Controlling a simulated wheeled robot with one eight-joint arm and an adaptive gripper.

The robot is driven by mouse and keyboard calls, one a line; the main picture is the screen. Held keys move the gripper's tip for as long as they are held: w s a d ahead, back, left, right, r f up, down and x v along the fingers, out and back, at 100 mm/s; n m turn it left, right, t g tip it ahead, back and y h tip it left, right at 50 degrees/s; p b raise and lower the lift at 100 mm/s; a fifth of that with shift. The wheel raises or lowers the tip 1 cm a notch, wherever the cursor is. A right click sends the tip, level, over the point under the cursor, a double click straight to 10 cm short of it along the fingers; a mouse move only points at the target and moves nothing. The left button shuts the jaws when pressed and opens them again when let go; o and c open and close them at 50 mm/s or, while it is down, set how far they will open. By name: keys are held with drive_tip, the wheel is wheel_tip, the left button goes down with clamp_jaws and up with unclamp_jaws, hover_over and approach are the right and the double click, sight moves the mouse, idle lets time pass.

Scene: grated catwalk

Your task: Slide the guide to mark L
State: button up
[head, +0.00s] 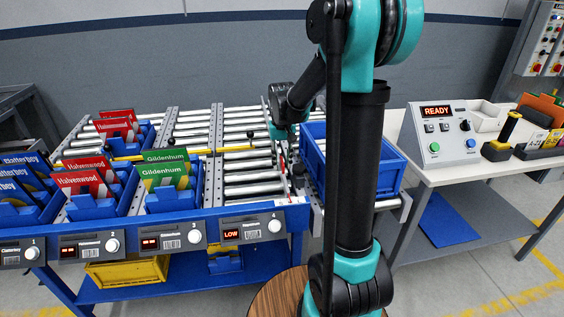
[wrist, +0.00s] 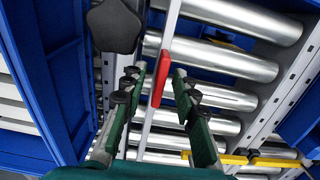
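What looks like the guide is a thin pale rail (wrist: 150,112) running lengthwise over the rollers, with a red piece (wrist: 160,79) on it. In the head view a small red spot (head: 281,160) shows in the rightmost lane, below my gripper (head: 283,134). In the wrist view my gripper (wrist: 157,76) is open. Its two green fingers stand on either side of the rail and the red piece, with visible gaps. A small white strip (head: 265,203) lies on the front edge of this lane; its marks are too small to read, so I cannot pick out L.
A dark knob (wrist: 113,27) stands beside the fingers. A yellow bar (head: 240,149) crosses the neighbouring rollers. A blue crate (head: 312,150) stands right of the lane, partly behind my arm. Bins with red and green cards (head: 165,157) stand left. A control box (head: 436,111) reads READY.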

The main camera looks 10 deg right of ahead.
clamp_jaws()
drive_tip(key=shift+d, duration=1.5)
drive_tip(key=shift+o, duration=0.3)
unclamp_jaws()
wheel_tip(320, 180, up, 12)
